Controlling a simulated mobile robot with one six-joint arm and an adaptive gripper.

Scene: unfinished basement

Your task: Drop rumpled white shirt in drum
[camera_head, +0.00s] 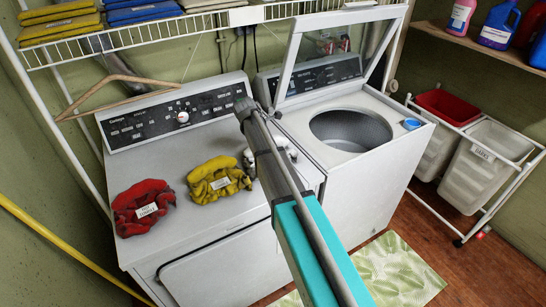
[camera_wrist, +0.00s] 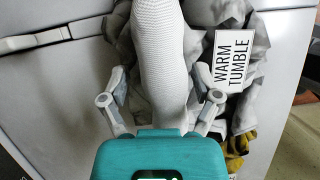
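The rumpled white shirt (camera_wrist: 240,75) lies on the white machine top in the wrist view, with a "WARM TUMBLE" tag. In the head view it is mostly hidden behind my arm. My gripper (camera_wrist: 160,85) is over it, its two fingers spread. A pale, knit-textured upright piece (camera_wrist: 160,60) stands between the fingers, with gaps showing on both sides; I cannot tell whether it belongs to the shirt. In the head view the gripper (camera_head: 250,163) is partly hidden by my arm. The open drum (camera_head: 350,131) is in the right-hand machine, its lid raised.
A red bundle (camera_head: 143,208) and a yellow bundle (camera_head: 217,181), both tagged, lie on the left machine (camera_head: 190,235). A blue cap (camera_head: 412,124) sits by the drum. A wire shelf (camera_head: 150,37) hangs above. A bin rack (camera_head: 478,160) stands at right.

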